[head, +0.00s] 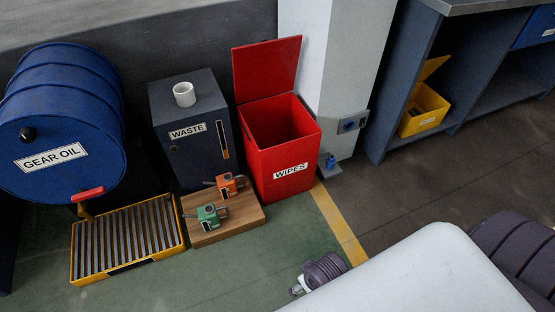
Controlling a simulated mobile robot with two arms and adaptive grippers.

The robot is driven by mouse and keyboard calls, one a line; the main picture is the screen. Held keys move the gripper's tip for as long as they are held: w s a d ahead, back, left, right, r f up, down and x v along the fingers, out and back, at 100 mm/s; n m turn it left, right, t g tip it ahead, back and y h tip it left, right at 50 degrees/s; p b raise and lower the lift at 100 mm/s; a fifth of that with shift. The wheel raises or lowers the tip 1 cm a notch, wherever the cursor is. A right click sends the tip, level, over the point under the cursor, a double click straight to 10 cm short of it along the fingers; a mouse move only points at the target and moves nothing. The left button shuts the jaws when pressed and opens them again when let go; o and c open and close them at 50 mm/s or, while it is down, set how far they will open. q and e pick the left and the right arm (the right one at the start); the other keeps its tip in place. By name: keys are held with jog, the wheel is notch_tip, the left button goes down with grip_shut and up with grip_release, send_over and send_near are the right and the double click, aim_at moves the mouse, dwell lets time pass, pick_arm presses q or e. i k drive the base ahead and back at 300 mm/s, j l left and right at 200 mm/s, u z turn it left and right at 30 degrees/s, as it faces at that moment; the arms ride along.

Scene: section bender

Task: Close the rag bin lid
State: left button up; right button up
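The red rag bin (285,160) stands on the floor at the middle of the head view, with a white "WIPES" label on its front. Its red lid (268,68) stands open, raised upright from the bin's back edge. The open top shows a dark inside, and I cannot see its bottom. Parts of my own body fill the lower right, well apart from the bin.
A dark waste bin (188,155) with a white cup (184,94) on top stands left of the rag bin. A wooden board (240,218) with green and orange devices lies in front. A blue drum (60,120), yellow-framed grate (128,240) and white pillar (345,60) are nearby.

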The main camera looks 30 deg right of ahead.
aim_at(264, 68)
jog(key=i+l+u, duration=0.1)
jog(key=l, duration=0.25)
jog(key=i+l+u, duration=0.1)
jog(key=i+l, duration=0.3)
jog(key=l, duration=0.35)
jog(key=i+u, duration=0.05)
